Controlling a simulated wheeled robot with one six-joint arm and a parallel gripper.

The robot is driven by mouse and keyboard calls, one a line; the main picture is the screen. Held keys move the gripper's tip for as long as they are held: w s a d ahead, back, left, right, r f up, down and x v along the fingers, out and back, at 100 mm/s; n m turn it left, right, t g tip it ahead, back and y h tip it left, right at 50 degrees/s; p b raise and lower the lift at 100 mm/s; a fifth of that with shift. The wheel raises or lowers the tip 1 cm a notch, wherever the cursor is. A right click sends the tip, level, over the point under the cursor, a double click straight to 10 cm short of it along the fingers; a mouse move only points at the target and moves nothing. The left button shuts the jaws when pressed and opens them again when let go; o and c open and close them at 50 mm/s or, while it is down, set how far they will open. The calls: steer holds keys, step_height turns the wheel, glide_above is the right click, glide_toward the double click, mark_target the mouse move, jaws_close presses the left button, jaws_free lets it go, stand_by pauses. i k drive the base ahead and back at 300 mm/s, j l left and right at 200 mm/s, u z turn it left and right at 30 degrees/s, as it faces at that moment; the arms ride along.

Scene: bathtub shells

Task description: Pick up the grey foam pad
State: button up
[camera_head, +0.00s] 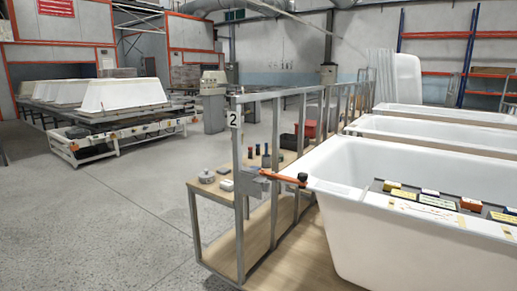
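I cannot pick out the grey foam pad with certainty. On the wooden bench (232,203) behind the metal frame, a small pale block (226,185) lies near the front left. A smaller grey piece (224,171) lies just behind it. Either could be the pad; both are too small to tell. A dark tray (456,199) across the near white tub (375,240) holds yellow, white and orange-brown blocks; I see no clearly grey one there. My gripper is not in view.
A grey round object (206,176) and several small bottles (266,157) stand on the bench. A red bin (306,130) is farther back. Floor (100,220) at left is clear.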

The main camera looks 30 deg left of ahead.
mark_target(223, 170)
steer(key=u, duration=1.55)
steer(key=i+j, duration=0.35)
steer(key=i, duration=0.2)
